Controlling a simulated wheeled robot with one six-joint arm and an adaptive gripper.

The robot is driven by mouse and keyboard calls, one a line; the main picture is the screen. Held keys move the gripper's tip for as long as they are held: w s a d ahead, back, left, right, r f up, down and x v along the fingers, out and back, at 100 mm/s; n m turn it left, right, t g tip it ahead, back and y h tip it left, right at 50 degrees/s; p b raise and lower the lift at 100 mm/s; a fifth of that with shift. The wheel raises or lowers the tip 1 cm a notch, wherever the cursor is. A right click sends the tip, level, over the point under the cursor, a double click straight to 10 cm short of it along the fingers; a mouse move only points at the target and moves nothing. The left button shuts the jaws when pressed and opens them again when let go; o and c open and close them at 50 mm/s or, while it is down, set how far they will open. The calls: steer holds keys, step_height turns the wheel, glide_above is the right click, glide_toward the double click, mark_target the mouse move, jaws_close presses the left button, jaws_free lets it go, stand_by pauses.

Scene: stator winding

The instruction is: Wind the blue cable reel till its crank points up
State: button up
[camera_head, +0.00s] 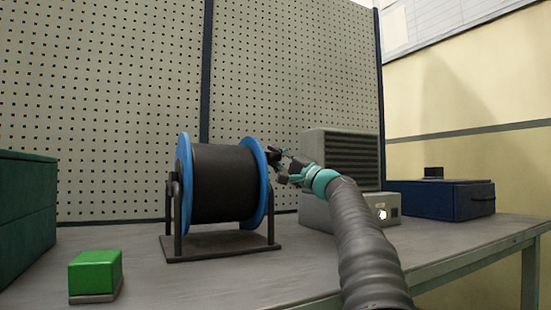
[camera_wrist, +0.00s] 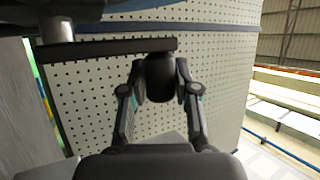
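The cable reel (camera_head: 224,183), with blue flanges and a dark wound drum, sits in a dark stand (camera_head: 222,246) on the table. My gripper (camera_head: 277,158) is at the reel's right flange, near its upper half. In the wrist view a dark crank bar (camera_wrist: 105,47) runs across the upper left, from a round post to a dark handle (camera_wrist: 160,78). The fingers of my gripper (camera_wrist: 161,82) stand on both sides of this handle and appear closed on it. In the head view the crank is mostly hidden by my gripper, so its exact angle is unclear.
A green block (camera_head: 95,272) lies at the front left, near a dark green box (camera_head: 25,215). A grey vented unit (camera_head: 343,155) stands behind my arm, and a blue case (camera_head: 445,200) is to its right. A perforated panel (camera_head: 100,100) closes the back.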

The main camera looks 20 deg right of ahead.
steer(key=shift+o, duration=1.4)
steer(key=v, duration=1.2)
